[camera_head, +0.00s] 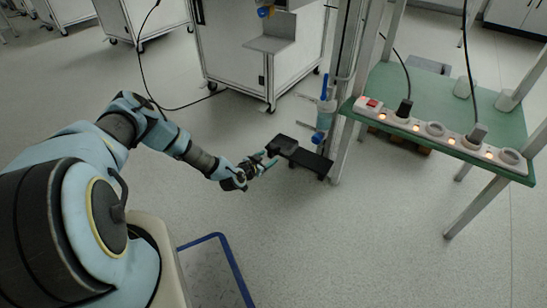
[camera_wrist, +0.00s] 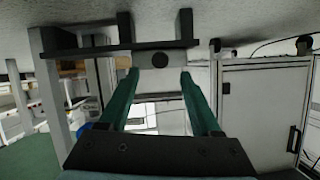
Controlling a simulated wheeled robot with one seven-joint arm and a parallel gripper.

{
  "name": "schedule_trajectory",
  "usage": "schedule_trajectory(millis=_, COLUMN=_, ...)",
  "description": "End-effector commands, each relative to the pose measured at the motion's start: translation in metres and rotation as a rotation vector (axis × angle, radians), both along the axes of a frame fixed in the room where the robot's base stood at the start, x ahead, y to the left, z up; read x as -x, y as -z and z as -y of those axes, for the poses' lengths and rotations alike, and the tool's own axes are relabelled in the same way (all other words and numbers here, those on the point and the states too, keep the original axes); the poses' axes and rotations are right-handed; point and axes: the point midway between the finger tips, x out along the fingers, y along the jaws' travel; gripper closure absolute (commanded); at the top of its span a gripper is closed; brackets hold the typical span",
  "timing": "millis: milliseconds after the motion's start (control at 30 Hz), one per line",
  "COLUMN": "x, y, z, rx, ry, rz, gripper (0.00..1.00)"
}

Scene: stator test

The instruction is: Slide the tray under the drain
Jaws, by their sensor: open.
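A black tray (camera_head: 312,162) with a raised dark block (camera_head: 282,145) at its left end stands low on the floor, beside a metal frame leg. A pipe fitting with a blue handle (camera_head: 324,86), likely the drain, hangs on that leg above the tray's back side. My gripper (camera_head: 267,162) is open just left of the tray's block end. In the wrist view, my gripper's green fingers (camera_wrist: 158,78) are apart, with a grey block with a dark round spot (camera_wrist: 158,61) ahead between their tips. A dark bar (camera_wrist: 110,49) crosses there. I cannot tell whether the fingers touch it.
A green-topped bench (camera_head: 440,92) with a power strip (camera_head: 437,130) and hanging cables stands at the right. A white wheeled cabinet (camera_head: 235,50) is behind the tray. A blue-edged frame (camera_head: 235,265) lies near my base. The floor in front of the tray is clear.

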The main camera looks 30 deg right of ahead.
Motion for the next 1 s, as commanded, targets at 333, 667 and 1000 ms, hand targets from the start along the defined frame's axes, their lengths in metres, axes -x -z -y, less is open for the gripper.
schedule_trajectory(millis=333, x=-0.025, y=0.021, z=0.039, rx=0.000, ry=-0.001, rz=-0.001, gripper=0.35)
schedule_trajectory(millis=667, x=-0.028, y=0.022, z=0.044, rx=-0.001, ry=-0.001, rz=-0.002, gripper=0.35)
schedule_trajectory(millis=1000, x=-0.028, y=0.022, z=0.043, rx=-0.001, ry=-0.001, rz=-0.002, gripper=0.67)
